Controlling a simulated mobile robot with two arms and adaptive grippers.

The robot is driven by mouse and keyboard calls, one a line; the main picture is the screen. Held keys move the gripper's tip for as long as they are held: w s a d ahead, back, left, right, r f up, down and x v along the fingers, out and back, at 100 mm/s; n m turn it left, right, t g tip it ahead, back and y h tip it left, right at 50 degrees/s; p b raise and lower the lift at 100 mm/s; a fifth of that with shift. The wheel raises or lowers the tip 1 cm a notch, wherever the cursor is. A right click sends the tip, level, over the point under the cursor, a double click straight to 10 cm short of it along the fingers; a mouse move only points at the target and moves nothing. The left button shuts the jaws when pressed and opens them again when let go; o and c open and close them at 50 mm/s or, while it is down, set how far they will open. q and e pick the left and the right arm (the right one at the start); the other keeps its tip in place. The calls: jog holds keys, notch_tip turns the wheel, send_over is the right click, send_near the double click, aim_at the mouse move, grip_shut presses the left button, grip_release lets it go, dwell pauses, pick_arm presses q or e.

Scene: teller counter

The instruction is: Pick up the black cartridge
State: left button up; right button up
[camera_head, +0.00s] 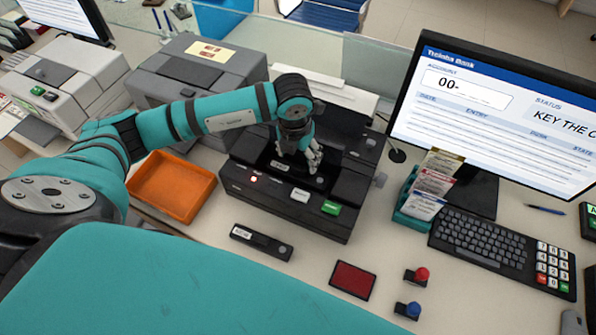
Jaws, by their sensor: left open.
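A long black block with a white label (262,242), which looks like the black cartridge, lies flat on the counter in front of a black printer (245,185). My left gripper (299,160) points down into the open top of the printer, behind and apart from that block. Its fingers are open. Whether anything sits between or just under them in the dark recess I cannot tell. My right gripper is not in view.
An orange tray (172,187) stands left of the printer. A red pad (353,280), red stamp (417,275) and blue stamp (408,309) lie in front. A card holder (415,208), keyboard (490,247) and monitor (490,110) fill the right.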

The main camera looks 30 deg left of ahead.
aim_at(298, 168)
pick_arm(q)
jog(key=shift+s+f+p, duration=0.1)
jog(key=shift+f+p, duration=0.2)
jog(key=shift+p, duration=0.05)
notch_tip(298, 168, down, 4)
jog(key=shift+a+r+p, duration=0.1)
jog(key=shift+r+p, duration=0.05)
jog(key=shift+p, duration=0.7)
jog(key=shift+f, duration=0.45)
jog(key=c, duration=1.3)
jog(key=shift+r, duration=0.1)
